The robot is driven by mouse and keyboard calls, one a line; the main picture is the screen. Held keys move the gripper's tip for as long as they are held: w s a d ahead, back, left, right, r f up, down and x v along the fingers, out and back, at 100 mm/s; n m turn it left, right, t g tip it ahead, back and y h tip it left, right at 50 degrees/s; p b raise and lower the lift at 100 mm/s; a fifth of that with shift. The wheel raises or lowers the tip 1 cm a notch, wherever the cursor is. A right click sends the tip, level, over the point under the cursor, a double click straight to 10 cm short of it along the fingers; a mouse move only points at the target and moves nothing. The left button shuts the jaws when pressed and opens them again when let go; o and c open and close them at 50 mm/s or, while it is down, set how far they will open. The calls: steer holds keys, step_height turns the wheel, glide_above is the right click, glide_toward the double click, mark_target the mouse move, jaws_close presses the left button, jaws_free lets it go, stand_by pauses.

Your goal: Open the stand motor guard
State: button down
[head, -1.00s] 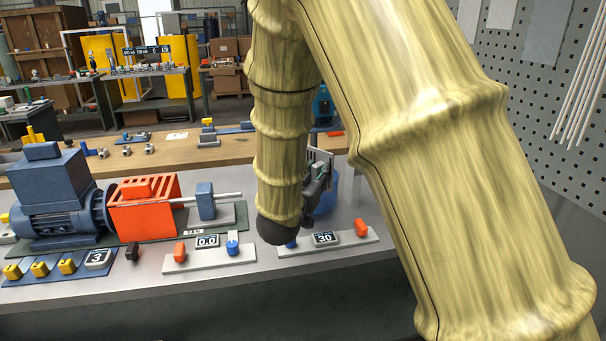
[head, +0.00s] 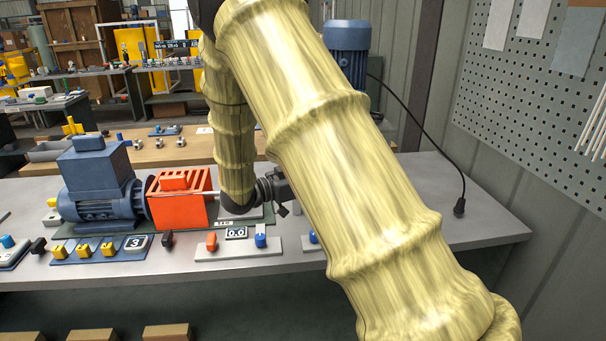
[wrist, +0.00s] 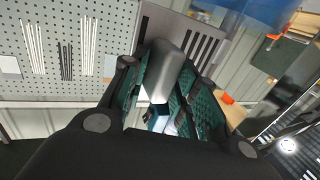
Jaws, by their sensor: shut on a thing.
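In the wrist view, my gripper (wrist: 160,105) is shut on a rounded grey bar (wrist: 168,72), apparently the handle of the stand motor guard. A grey slotted panel (wrist: 150,28), apparently the guard, stands just beyond the fingers. In the head view, my gripper (head: 284,190) is just right of the red slotted cover's shaft, partly behind my arm. The blue stand motor (head: 347,52) shows behind my arm at the upper right. The guard is hidden there by my arm, so I cannot tell how far it is open.
A blue motor (head: 95,190) with a red slotted cover (head: 179,198) sits on the bench at left. Control strips with a 0.0 display (head: 236,233) and a 3 display (head: 135,243) line the front edge.

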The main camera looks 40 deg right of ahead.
steer(key=shift+w+r, duration=0.6)
steer(key=shift+r, duration=0.05)
stand_by(1.0)
stand_by(0.4)
steer(key=c, duration=1.6)
jaws_free()
steer(key=shift+o, duration=0.3)
steer(key=shift+w+f, duration=0.15)
steer(key=shift+f, duration=0.1)
steer(key=shift+f, duration=0.1)
steer(key=shift+a, duration=0.1)
